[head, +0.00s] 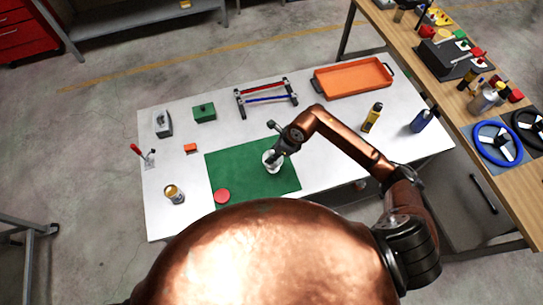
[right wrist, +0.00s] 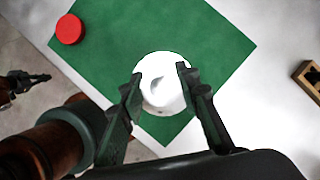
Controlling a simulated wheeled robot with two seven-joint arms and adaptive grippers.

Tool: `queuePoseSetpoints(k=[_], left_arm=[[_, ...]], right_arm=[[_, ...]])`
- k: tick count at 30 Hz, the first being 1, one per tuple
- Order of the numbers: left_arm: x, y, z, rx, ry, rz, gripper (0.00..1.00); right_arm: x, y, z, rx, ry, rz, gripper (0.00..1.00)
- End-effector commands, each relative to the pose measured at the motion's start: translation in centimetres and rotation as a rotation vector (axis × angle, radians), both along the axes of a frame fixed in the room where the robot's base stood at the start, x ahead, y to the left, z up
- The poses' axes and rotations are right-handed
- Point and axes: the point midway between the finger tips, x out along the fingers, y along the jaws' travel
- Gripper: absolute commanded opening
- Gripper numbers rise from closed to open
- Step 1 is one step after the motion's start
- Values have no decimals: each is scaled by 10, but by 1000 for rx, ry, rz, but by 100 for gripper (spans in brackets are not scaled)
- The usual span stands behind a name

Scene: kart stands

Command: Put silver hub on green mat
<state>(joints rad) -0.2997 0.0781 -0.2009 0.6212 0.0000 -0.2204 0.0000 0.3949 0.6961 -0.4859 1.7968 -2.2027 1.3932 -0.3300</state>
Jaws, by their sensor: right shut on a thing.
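The silver hub (right wrist: 160,84) is a pale, round piece with a small dark mark on its top. My right gripper (right wrist: 158,78) is shut on it, with one finger on each side. In the head view, the hub (head: 270,163) shows partly under my right gripper (head: 276,154), over the right-middle part of the green mat (head: 230,180). The mat (right wrist: 215,50) also lies behind the hub in the right wrist view. I cannot tell whether the hub touches the mat.
A red disc (head: 222,196) lies at the mat's front left corner. A can (head: 174,194), orange block (head: 190,148), green box (head: 204,112), rod frame (head: 266,98), orange tray (head: 352,78) and yellow bottle (head: 372,117) stand around the mat on the white table.

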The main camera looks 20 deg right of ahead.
Motion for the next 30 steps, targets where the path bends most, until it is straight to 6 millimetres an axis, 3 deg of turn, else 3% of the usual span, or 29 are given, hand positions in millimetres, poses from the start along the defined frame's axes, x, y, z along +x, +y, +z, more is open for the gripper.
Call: queuePoseSetpoints(k=[10,21,22,30], left_arm=[[1,2,17,2,-2,0,0],[1,3,14,3,-1,0,0],[1,3,13,3,-1,0,0],[0,3,14,3,0,0,0]], right_arm=[[7,2,-33,3,0,-1,0],[7,2,-40,1,-2,1,0],[6,2,-41,0,0,0,30],[6,2,-40,0,0,0,47]])
